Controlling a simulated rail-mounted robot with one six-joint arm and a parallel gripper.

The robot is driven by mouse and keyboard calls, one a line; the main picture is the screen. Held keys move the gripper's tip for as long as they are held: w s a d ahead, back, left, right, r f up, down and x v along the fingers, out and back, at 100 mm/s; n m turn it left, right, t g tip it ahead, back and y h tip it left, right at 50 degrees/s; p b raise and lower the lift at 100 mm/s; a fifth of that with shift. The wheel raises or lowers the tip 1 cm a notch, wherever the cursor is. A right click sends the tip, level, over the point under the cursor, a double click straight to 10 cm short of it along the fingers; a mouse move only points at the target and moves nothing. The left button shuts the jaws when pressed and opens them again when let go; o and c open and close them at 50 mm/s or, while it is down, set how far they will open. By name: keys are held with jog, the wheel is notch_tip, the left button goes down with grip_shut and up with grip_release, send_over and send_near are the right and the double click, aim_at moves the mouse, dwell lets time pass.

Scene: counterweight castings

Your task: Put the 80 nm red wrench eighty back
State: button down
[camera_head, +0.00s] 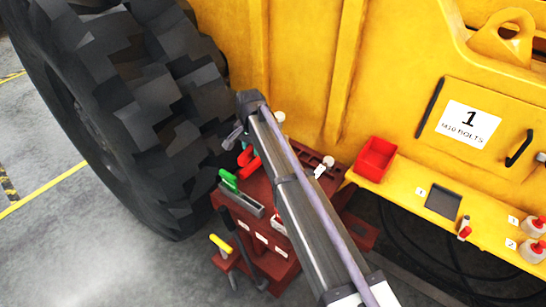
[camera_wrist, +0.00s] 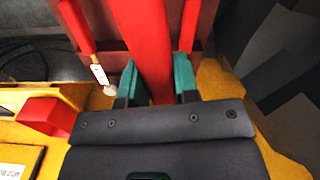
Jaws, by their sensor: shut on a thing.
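My gripper (camera_wrist: 156,84) has teal fingertips shut on a thick red wrench (camera_wrist: 147,45) in the wrist view. The wrench's bar runs up and out of the top of that view, over the dark red tool cart. In the head view a red piece (camera_head: 249,162) shows beside my gripper, above the cart (camera_head: 262,250); my arm hides much of the cart top. Two more red handles stand either side of the held wrench in the wrist view, the left one (camera_wrist: 76,26) with a white tag (camera_wrist: 100,75), the right one (camera_wrist: 190,24). I cannot read any torque marking.
A green-handled tool (camera_head: 229,179), a grey holder (camera_head: 241,199) and a yellow-handled tool (camera_head: 220,243) are at the cart's left side. A big tyre (camera_head: 130,110) stands close on the left. A red bin (camera_head: 376,158) sits on the yellow ledge (camera_head: 402,183) at right.

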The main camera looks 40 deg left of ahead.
jog(key=w+d+f+m+b, duration=0.2)
jog(key=w+d+f+b, duration=0.3)
jog(key=f, duration=0.4)
jog(key=w+b, duration=0.1)
jog(key=b, duration=0.1)
jog(key=shift+w+f+b, duration=0.15)
jog(key=shift+f+b, duration=0.2)
jog(key=shift+b, duration=0.05)
jog(key=shift+f, duration=0.15)
jog(key=shift+f+b, duration=3.15)
jog(key=shift+b, duration=0.15)
jog(key=shift+f, duration=0.15)
jog(key=c, duration=0.8)
grip_release()
